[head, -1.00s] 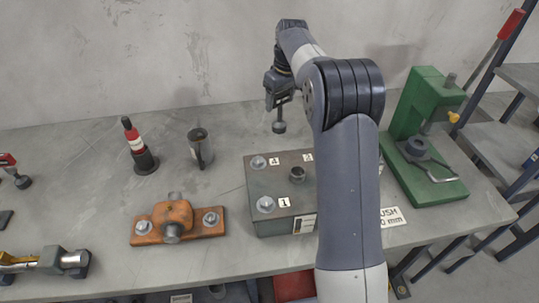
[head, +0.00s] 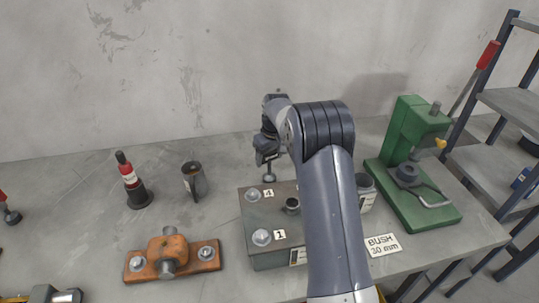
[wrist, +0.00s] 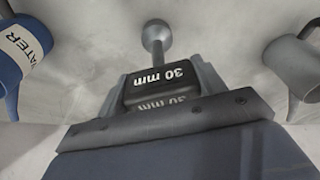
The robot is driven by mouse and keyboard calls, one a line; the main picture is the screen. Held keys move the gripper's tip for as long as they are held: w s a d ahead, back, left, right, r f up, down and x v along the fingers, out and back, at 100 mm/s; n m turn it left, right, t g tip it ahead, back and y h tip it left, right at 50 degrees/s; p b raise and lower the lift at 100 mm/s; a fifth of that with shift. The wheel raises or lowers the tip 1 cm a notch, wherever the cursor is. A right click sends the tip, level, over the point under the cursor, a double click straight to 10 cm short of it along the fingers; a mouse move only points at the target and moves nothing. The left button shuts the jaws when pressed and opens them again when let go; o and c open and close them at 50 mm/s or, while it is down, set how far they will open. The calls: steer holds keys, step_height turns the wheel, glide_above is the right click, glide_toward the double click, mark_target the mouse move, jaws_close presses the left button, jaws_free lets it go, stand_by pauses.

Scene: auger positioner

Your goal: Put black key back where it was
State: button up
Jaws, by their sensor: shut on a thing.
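My gripper (head: 267,158) is shut on the black key (wrist: 162,84), seen best in the wrist view. The key has a dark block marked "30 mm" between the fingers (wrist: 165,90) and a grey stem with a round end (wrist: 153,31) pointing away from the gripper. In the head view the round end (head: 269,178) hangs below the gripper, near the back edge of the grey steel block (head: 262,219). Whether it touches anything is unclear. A white label "BUSH 30 mm" (head: 382,245) lies at the right of the bench. My arm hides part of the block.
A green press (head: 408,150) stands right. A blue water bottle (wrist: 22,45) shows in the wrist view. Bare bench lies at the back left.

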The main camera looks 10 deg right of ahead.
steer(key=shift+f, duration=0.15)
steer(key=o, duration=1.4)
step_height(320, 180, up, 12)
steer(key=s+b, duration=0.1)
steer(key=s, duration=0.1)
steer(key=shift+d+b, duration=0.35)
steer(key=shift+d, duration=0.1)
